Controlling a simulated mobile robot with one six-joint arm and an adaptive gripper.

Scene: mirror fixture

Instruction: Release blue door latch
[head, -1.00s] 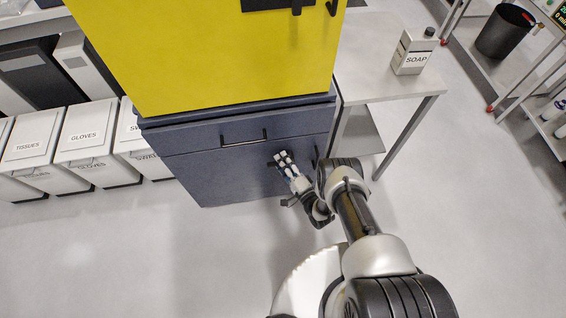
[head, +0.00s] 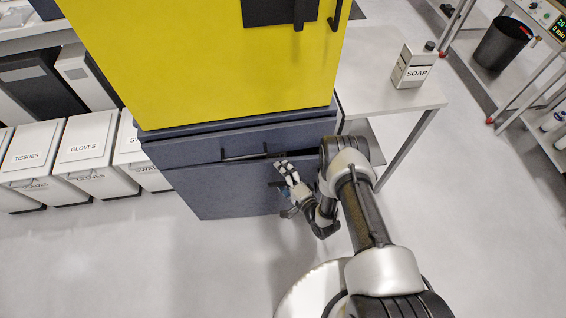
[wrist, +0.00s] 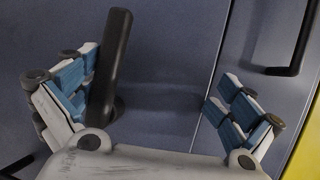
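The blue door (head: 215,187) is the lower front of a cabinet, below a blue drawer. Its black latch lever (wrist: 112,70) stands out from the door in the wrist view. My gripper (wrist: 158,82) is open, with its blue-padded fingers on either side of the lever. The lever is close beside the left finger; I cannot tell if they touch. A wide space separates it from the right finger. In the head view my gripper (head: 283,169) is at the door's right part, partly covering the latch. A dark gap shows above the door; I cannot tell how far it stands ajar.
The drawer handle (head: 245,156) is just above the door. The yellow upper cabinet (head: 200,60) overhangs it. White bins (head: 85,145) stand left. The floor in front is clear.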

